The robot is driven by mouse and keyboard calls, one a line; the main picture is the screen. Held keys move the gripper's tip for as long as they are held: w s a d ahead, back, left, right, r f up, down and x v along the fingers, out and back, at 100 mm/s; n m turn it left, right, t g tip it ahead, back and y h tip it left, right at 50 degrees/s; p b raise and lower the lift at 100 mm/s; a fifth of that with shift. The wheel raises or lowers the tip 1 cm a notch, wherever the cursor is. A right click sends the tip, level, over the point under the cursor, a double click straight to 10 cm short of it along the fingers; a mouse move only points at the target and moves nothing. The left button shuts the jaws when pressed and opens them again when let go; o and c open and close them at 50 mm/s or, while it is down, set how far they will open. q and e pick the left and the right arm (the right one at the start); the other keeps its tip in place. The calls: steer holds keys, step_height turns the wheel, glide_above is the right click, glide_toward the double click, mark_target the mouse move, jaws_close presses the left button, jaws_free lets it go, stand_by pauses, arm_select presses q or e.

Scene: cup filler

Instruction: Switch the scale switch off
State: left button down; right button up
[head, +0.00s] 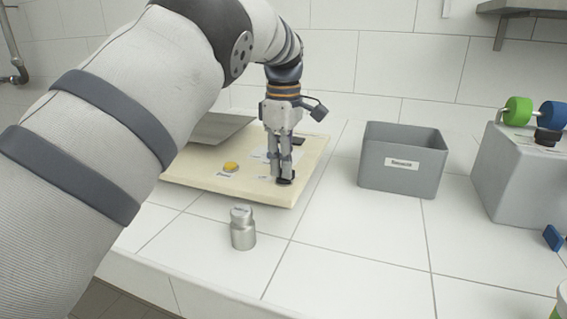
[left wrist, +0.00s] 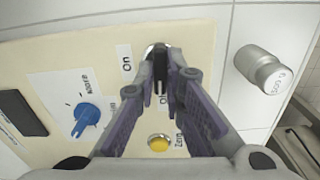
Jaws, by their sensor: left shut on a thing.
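The scale (head: 204,172) is a cream panel with a metal plate at its back left, standing on the white tiled counter. Its switch (head: 286,182) is a small black lever at the front right of the panel. In the left wrist view the switch (left wrist: 161,86) stands between the "On" label (left wrist: 126,64) and a partly hidden "Off" label. My left gripper (head: 283,175) reaches down to the panel, its fingertips (left wrist: 162,62) closed on the switch lever and partly covering it. My right gripper is out of view.
A yellow "Zero" button (head: 231,167) and a blue knob (left wrist: 86,118) are on the panel. A metal weight (head: 242,228) stands in front of the scale. A grey labelled bin (head: 402,177) and a grey block (head: 528,190) stand to the right, with clear tiles between.

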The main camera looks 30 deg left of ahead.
arm_select(q)
steer(key=shift+d+f+n, duration=0.1)
steer(key=shift+f+n, duration=0.15)
steer(key=shift+n, duration=0.25)
steer(key=c, duration=1.7)
jaws_free()
steer(key=shift+r, duration=0.1)
steer(key=shift+r, duration=0.1)
step_height(320, 180, up, 7)
steer(key=shift+r, duration=0.15)
